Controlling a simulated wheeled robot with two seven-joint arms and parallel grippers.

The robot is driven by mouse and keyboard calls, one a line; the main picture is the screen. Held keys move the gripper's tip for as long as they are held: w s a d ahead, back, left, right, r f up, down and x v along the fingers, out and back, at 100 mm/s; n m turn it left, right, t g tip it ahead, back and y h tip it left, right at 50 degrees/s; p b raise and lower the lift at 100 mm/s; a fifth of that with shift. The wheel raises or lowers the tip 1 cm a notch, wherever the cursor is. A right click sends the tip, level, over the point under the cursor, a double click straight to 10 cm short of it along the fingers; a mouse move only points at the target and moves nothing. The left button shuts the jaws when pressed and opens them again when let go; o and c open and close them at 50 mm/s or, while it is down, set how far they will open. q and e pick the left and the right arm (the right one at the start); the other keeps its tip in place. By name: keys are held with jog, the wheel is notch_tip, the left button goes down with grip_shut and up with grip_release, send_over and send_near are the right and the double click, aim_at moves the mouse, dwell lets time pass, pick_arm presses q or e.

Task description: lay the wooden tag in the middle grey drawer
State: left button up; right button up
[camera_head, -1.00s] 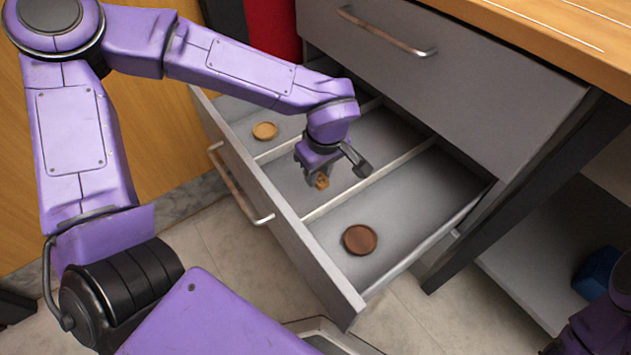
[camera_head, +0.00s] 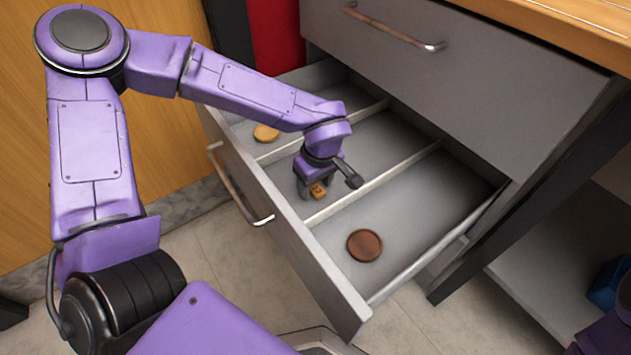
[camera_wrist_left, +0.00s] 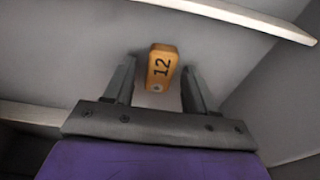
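The wooden tag (camera_head: 318,190) is a small orange-brown block marked 12, seen clearly in the left wrist view (camera_wrist_left: 161,68). It appears to lie on the floor of the middle compartment of the open grey drawer (camera_head: 300,245). My left gripper (camera_head: 311,187) is low in that compartment, right at the tag. In the left wrist view its two fingers (camera_wrist_left: 158,88) are spread, one on each side of the tag, with a gap on both sides. My right gripper is not in view; only part of my right arm shows at the lower right.
Two thin dividers split the drawer. A light round disc (camera_head: 266,133) lies in the far-left compartment, a brown round disc (camera_head: 364,245) in the near-right one. A shut drawer (camera_head: 440,90) sits above. A blue object (camera_head: 608,283) is on the lower shelf at right.

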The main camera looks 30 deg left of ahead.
aim_at(320, 193)
pick_arm(q)
jog(key=shift+r, duration=0.2)
notch_tip(320, 193, up, 12)
jog(key=d+p, duration=0.1)
jog(key=p, duration=0.4)
jog(key=shift+s+d, duration=0.35)
jog(key=shift+f+p, duration=0.1)
jog(key=shift+p, duration=0.2)
